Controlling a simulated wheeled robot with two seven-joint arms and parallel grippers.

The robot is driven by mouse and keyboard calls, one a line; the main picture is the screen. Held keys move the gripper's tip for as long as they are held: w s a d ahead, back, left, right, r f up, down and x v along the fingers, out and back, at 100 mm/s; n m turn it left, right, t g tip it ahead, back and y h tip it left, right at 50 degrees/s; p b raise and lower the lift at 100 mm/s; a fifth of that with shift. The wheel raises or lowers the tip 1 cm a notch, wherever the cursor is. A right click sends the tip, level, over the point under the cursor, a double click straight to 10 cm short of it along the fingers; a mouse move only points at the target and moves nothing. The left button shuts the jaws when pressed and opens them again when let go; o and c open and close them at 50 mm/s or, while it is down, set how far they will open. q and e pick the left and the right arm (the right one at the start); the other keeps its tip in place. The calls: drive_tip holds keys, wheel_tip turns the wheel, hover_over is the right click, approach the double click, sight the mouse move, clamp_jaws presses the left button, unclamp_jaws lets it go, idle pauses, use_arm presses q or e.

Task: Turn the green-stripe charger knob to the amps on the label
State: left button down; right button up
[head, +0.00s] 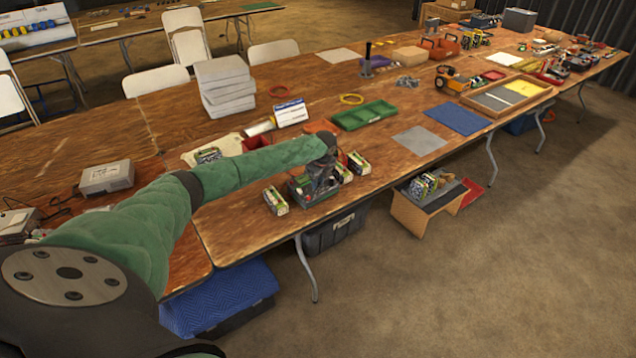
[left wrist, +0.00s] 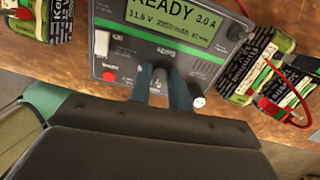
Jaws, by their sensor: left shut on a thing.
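The grey charger (left wrist: 118,60) fills the top middle of the left wrist view, with a green stripe under its screen. Its green screen (left wrist: 175,22) reads READY, 3.0 A and 11.5 V. In the head view the charger (head: 298,190) stands near the table's front edge. My left gripper (left wrist: 168,92) points at the lower middle of the panel, fingers close together. It is shut on the charger knob, which the fingers hide. In the head view the left gripper (head: 322,178) is over the charger. Battery packs stand at both sides; their amps are too small to read. My right gripper is not in view.
A battery pack (head: 275,201) stands left of the charger and another (head: 359,164) to its right. A red lead (left wrist: 285,88) runs by the right-hand packs. A white switch (left wrist: 101,42) is on the panel. A green tray (head: 364,116) lies behind.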

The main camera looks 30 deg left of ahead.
sight(320, 189)
use_arm(q)
drive_tip(key=shift+m, duration=0.6)
drive_tip(key=c, duration=1.3)
unclamp_jaws()
drive_tip(key=shift+c, duration=0.2)
drive_tip(key=shift+o, duration=0.2)
drive_tip(key=shift+r, duration=0.3)
drive_tip(key=r+b, duration=0.1)
drive_tip(key=r, duration=0.2)
drive_tip(key=d+r+b, duration=0.1)
drive_tip(key=r, duration=0.1)
drive_tip(key=shift+s+r+b, duration=0.15)
drive_tip(key=shift+r+b, duration=0.05)
drive_tip(key=shift+b, duration=0.1)
drive_tip(key=shift+d+r, duration=0.15)
drive_tip(key=shift+r, duration=0.75)
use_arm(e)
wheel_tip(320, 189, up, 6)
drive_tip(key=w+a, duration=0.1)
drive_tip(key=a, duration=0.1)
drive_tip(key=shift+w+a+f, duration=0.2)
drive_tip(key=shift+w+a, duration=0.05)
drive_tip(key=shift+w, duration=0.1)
